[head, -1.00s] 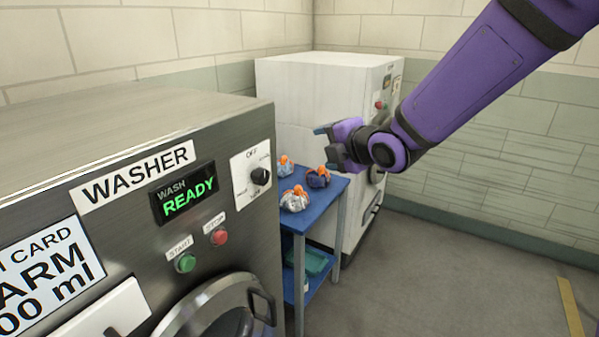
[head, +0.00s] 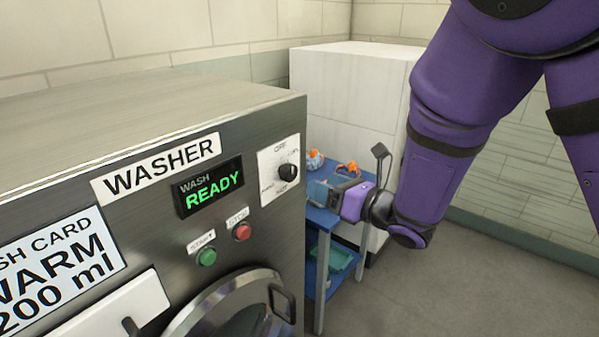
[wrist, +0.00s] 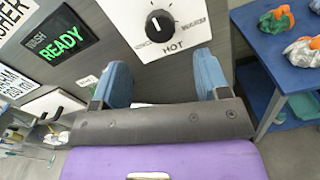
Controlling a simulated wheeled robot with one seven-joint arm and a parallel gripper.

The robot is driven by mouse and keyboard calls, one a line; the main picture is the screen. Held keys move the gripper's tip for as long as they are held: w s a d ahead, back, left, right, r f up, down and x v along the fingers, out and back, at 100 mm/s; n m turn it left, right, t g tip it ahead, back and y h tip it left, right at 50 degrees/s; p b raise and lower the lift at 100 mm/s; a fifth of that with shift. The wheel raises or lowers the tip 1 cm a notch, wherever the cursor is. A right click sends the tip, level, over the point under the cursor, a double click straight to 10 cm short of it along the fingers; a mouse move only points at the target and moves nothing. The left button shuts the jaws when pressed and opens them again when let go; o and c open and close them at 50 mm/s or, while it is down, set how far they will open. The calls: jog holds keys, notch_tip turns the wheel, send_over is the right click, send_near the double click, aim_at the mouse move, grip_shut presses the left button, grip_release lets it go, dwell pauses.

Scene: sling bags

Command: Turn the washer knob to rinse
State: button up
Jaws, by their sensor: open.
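The washer (head: 150,150) has a black round knob (head: 289,172) on a white dial plate (head: 268,190) at the right of its front panel. In the wrist view the knob (wrist: 159,23) is at the top middle, above the word HOT, with a short white mark on its face. OFF is printed above it in the head view; the smaller side labels are hard to read. My gripper (head: 320,192) is open and empty, to the right of and below the knob, apart from it. In the wrist view its blue fingers (wrist: 162,78) stand spread below the dial.
The display (head: 209,187) reads WASH READY. A green start button (head: 206,257) and a red stop button (head: 242,232) sit below it. A blue table (head: 322,220) with several sling bags (head: 314,160) stands close right, before a white machine (head: 350,95).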

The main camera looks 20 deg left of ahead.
aim_at(293, 172)
jog(key=x, duration=0.9)
jog(key=shift+a, duration=0.1)
jog(key=c, duration=0.9)
